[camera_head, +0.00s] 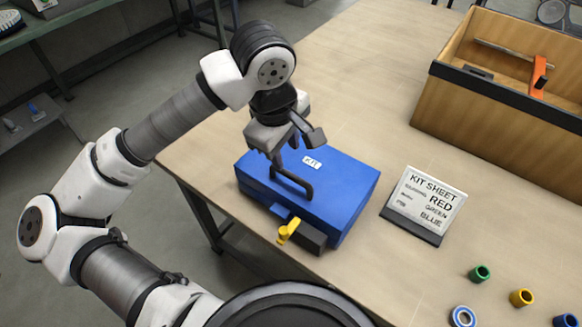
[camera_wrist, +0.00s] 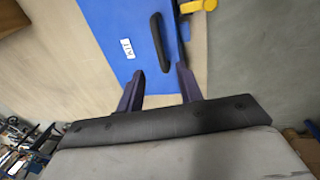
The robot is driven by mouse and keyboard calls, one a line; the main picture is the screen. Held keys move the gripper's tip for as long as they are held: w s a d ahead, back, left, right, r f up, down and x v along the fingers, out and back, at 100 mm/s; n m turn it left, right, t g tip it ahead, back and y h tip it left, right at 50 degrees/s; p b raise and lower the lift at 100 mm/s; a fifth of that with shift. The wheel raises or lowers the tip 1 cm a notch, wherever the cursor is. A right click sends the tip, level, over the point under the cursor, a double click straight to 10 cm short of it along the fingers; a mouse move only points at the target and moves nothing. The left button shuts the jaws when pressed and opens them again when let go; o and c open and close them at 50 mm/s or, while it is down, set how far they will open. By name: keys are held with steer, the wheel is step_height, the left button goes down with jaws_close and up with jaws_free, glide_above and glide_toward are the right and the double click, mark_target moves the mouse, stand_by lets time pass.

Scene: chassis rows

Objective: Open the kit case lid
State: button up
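The blue kit case (camera_head: 345,190) sits on the table with its lid down. A white KIT label (camera_head: 312,162) and a black bar handle (camera_head: 292,183) are on its top. A yellow latch (camera_head: 289,231) sticks out at its front edge, beside a dark block (camera_head: 308,236). My gripper (camera_head: 295,150) is over the lid near the handle, with its fingers apart. In the wrist view, the fingers (camera_wrist: 158,84) are spread and empty, and the handle (camera_wrist: 160,42) lies beyond their tips. The yellow latch (camera_wrist: 198,6) is partly cut off at the top there.
A kit sheet stand (camera_head: 425,205) is right of the case. A wooden tote (camera_head: 500,85) with an orange-handled tool (camera_head: 540,72) stands at the back right. Several coloured rings and sleeves, including a green one (camera_head: 480,273), lie at the front right. The table behind the case is clear.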

mark_target(292, 176)
steer(key=f, duration=0.3)
steer(key=w+f+p, duration=0.1)
steer(key=f, duration=0.2)
steer(key=d+f, duration=0.1)
steer(key=f, duration=0.1)
steer(key=shift+w+d+f, duration=0.1)
steer(key=shift+w+f, duration=0.1)
steer(key=shift+f, duration=0.2)
jaws_close()
